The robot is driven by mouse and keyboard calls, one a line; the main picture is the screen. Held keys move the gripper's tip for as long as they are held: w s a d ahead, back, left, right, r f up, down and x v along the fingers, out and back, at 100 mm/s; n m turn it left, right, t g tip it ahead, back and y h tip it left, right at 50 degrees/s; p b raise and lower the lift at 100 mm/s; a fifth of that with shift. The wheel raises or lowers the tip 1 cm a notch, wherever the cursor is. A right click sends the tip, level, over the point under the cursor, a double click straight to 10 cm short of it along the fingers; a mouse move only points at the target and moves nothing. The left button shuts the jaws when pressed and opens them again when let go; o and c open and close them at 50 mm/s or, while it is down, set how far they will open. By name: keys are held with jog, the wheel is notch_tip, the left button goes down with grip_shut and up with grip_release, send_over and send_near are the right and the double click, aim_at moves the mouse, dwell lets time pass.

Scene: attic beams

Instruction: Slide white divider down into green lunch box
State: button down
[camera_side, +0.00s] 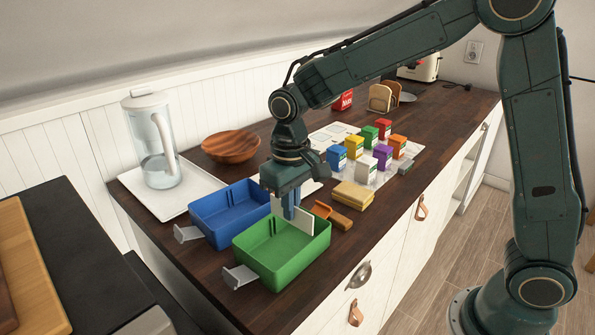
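The green lunch box (284,264) is open on the dark wooden counter, near its front left part. My gripper (290,208) is over the far side of the green box, pointing down, with its fingers around the upper edge of the white divider (304,222). The divider is a thin white plate, held roughly upright at the far right of the green box. Its lower edge is at about the rim; I cannot tell how far it reaches inside. The blue lunch box (213,224) stands open beside the green one.
A water pitcher (155,143) on a white tray (150,204) and a wooden bowl (231,147) stand behind. The counter's front edge is close to the green box.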

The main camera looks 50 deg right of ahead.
aim_at(291, 223)
jog(key=shift+f, duration=3.15)
dwell(0.4)
jog(key=c, duration=1.6)
grip_release()
jog(key=shift+o, duration=0.2)
jog(key=shift+r, duration=0.1)
notch_tip(291, 223, up, 14)
jog(key=shift+f, duration=0.2)
